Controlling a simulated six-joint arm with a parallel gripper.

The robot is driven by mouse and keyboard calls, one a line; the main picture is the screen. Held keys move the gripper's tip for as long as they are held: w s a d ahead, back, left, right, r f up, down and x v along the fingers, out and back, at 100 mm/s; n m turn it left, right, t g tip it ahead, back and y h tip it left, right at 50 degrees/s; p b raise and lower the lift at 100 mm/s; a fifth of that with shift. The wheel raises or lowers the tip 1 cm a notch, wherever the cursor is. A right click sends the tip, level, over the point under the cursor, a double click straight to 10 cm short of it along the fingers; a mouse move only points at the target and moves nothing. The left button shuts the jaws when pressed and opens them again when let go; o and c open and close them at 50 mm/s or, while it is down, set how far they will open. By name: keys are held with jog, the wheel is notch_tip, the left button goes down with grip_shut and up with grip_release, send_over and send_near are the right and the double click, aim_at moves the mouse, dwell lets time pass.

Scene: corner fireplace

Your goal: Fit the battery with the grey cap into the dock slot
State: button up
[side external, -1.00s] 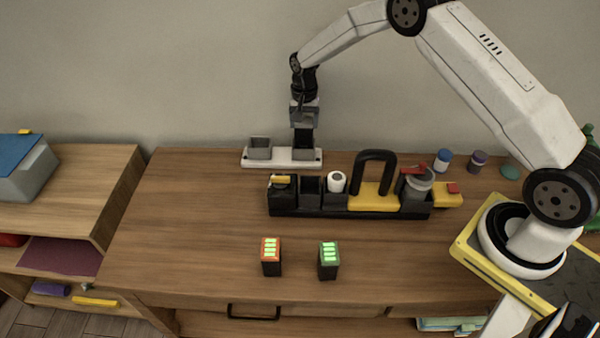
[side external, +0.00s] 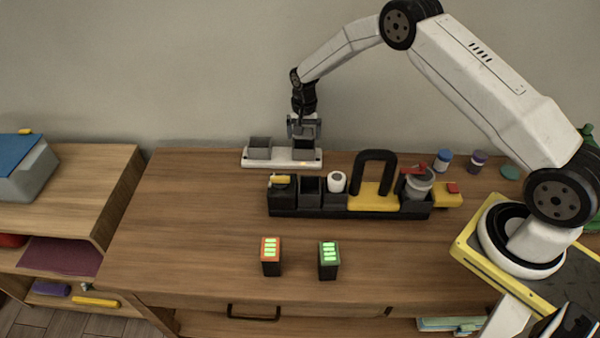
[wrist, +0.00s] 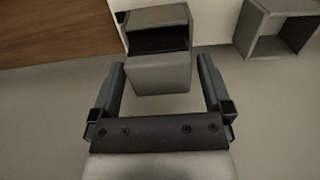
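The dock, a white base (side external: 282,163) with two grey sockets, stands at the back of the table. Its left socket (side external: 260,149) looks empty. My gripper (side external: 304,140) is down at the right socket, and a small amber glow shows on the base in front of it. In the wrist view my two fingers stand apart, one on each side of the grey socket (wrist: 160,74), with narrow gaps. Something dark, apparently the battery (wrist: 160,40), fills that socket below its rim. Its grey cap is not clearly distinguishable. The empty socket (wrist: 275,30) is at upper right.
A black tool caddy (side external: 310,206) with a tall black handle stands just in front of the dock. An orange-rimmed battery (side external: 271,258) and a green-rimmed battery (side external: 328,262) stand near the front edge. Small jars (side external: 443,161) are at the back right. The table's left part is clear.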

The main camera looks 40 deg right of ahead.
jog(key=shift+r, duration=0.1)
notch_tip(320, 180, up, 12)
dwell(0.9)
dwell(0.3)
jog(key=shift+s+r, duration=0.1)
jog(key=s+a+r+n+t, duration=0.1)
jog(key=s+a+n, duration=0.1)
jog(key=s, duration=0.7)
jog(key=s+a+r+n, duration=0.1)
jog(key=s+n, duration=0.3)
jog(key=s, duration=0.5)
jog(key=s+a+r+n+t, duration=0.1)
jog(key=s+a+r+n, duration=0.1)
jog(key=s, duration=0.8)
jog(key=shift+a+n+t, duration=0.3)
jog(key=shift+a+n, duration=0.05)
jog(key=shift+n, duration=0.15)
